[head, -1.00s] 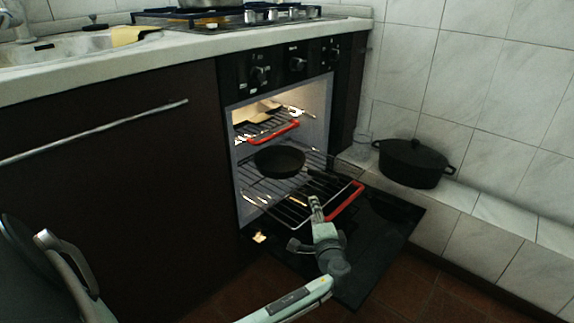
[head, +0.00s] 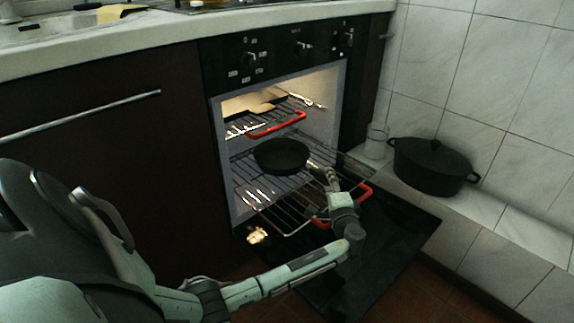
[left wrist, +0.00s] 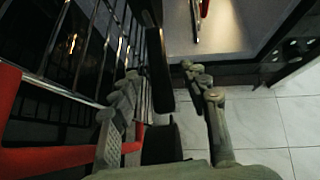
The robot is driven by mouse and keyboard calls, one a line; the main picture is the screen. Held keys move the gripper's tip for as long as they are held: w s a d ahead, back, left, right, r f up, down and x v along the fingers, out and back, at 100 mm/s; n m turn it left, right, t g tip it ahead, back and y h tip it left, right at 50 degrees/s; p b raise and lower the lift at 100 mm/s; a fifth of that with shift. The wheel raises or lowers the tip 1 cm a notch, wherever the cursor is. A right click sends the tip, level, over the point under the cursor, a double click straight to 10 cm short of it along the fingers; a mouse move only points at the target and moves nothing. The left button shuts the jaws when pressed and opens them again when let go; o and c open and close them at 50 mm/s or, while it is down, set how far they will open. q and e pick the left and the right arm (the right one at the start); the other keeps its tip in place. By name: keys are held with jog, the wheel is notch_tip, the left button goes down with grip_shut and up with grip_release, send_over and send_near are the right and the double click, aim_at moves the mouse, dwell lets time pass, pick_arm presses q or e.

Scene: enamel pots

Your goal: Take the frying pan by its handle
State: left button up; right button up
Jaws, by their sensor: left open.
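The black frying pan (head: 281,153) sits on the pulled-out lower wire rack in the open oven. Its handle side points right, toward my left gripper (head: 322,168), which largely covers the handle in the head view. In the left wrist view my left gripper (left wrist: 162,75) is open. A dark bar (left wrist: 157,65) that looks like the pan handle lies between its two fingers. Whether the fingers touch it I cannot tell. My right gripper is not in view.
The lower rack has a red front bar (head: 345,207). An upper rack with a red bar (head: 276,125) is above the pan. The open oven door (head: 400,235) lies below. A lidded black pot (head: 433,167) stands on the tiled ledge at right.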

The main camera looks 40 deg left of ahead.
pick_arm(q)
jog(key=shift+x, duration=1.55)
jog(key=shift+c, duration=0.5)
grip_shut()
jog(key=shift+r, duration=0.1)
